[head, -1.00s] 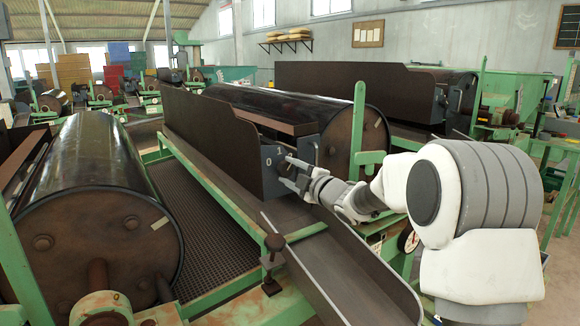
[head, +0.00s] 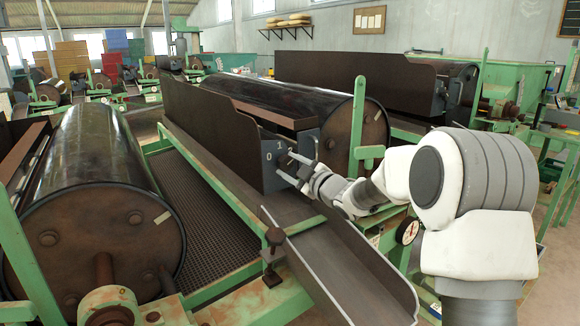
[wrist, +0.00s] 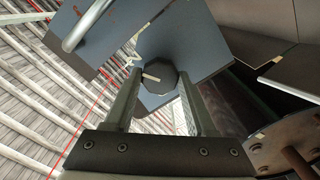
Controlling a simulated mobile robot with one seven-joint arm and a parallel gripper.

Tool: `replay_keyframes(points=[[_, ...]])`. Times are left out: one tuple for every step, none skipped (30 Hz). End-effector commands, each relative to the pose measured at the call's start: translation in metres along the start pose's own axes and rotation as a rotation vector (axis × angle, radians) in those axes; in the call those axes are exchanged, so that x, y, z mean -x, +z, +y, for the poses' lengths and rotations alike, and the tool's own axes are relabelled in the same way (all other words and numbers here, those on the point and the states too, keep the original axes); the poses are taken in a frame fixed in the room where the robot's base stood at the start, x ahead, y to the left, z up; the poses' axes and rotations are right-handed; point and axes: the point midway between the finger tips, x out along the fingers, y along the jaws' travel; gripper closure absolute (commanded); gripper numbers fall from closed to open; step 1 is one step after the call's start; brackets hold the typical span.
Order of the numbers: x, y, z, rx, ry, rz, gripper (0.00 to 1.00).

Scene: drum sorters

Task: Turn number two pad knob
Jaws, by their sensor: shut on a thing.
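The dark, many-sided knob (wrist: 160,75) with a pale pointer mark sits on a blue-grey plate in the wrist view. My gripper (wrist: 158,85) has one finger on each side of it and is shut on it. In the head view the grey plate (head: 270,178) is at the end of a drum sorter's long dark side panel, with the figures 0, 1 and 2 around the knob (head: 281,158). My gripper (head: 285,164) reaches it from the right, and its fingers partly cover the knob and plate.
A metal chute (head: 345,265) slopes below my arm. A large dark drum (head: 100,215) in a green frame stands at left. Another drum (head: 300,105) lies behind the panel. A green post (head: 357,125) stands close behind my wrist. A curved metal handle (wrist: 85,25) shows at upper left in the wrist view.

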Motion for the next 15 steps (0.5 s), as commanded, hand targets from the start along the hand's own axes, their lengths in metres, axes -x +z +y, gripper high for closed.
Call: replay_keyframes(points=[[0.0002, 0.0009, -0.0006, -0.003, -0.001, -0.002, 1.00], [0.0002, 0.0009, -0.0006, -0.003, -0.001, -0.002, 1.00], [0.0002, 0.0009, -0.0006, -0.003, -0.001, -0.002, 1.00], [0.0002, 0.0009, -0.0006, -0.003, -0.001, -0.002, 1.00], [0.0002, 0.0009, -0.0006, -0.003, -0.001, -0.002, 1.00], [0.0002, 0.0009, -0.0007, -0.003, -0.001, -0.002, 0.37], [0.0002, 0.0009, -0.0006, -0.003, -0.001, -0.002, 0.31], [0.0002, 0.0008, -0.0006, -0.003, -0.001, -0.001, 0.26], [0.0002, 0.0007, -0.0005, -0.002, 0.000, -0.001, 0.19], [0.0001, 0.0007, -0.0005, -0.002, 0.000, -0.001, 0.14], [0.0001, 0.0006, -0.0004, -0.002, 0.000, -0.001, 0.14], [0.0001, 0.0005, -0.0003, -0.001, 0.000, -0.001, 0.14], [0.0001, 0.0005, -0.0003, -0.001, 0.000, -0.001, 0.14], [0.0001, 0.0004, -0.0003, -0.001, 0.000, -0.001, 0.14], [0.0001, 0.0003, -0.0003, -0.001, 0.000, -0.001, 0.14]])
